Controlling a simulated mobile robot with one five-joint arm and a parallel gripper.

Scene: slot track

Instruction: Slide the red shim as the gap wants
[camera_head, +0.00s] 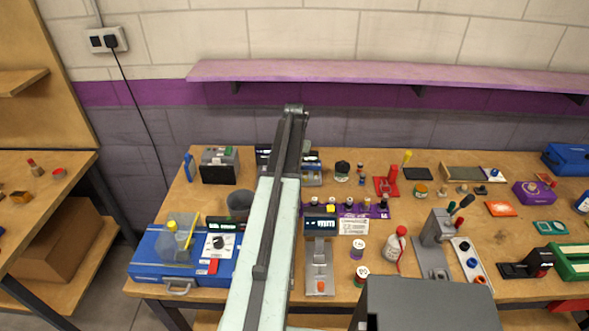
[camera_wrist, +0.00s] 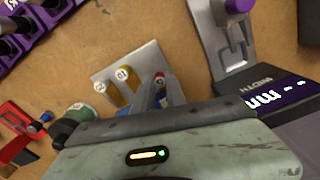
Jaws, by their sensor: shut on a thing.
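In the wrist view, my gripper (camera_wrist: 162,97) is shut on a small red-topped piece (camera_wrist: 160,77), which I take to be the red shim. Most of it is hidden between the fingers. It is at a silver plate (camera_wrist: 104,67), beside a white-topped piece (camera_wrist: 100,87) and a yellow piece (camera_wrist: 123,74); I cannot tell whether it touches the plate. A grey slotted track (camera_wrist: 211,38) with a purple knob (camera_wrist: 238,5) and a display (camera_wrist: 278,103) lies to the right. In the head view my arm hides the fingers.
In the head view, a purple rack (camera_head: 376,214) and another grey track (camera_head: 320,252) with an orange slider (camera_head: 320,286) stand right of my arm. A red stand (camera_head: 386,188) and jars are farther right. A blue case (camera_head: 150,263) lies front left.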

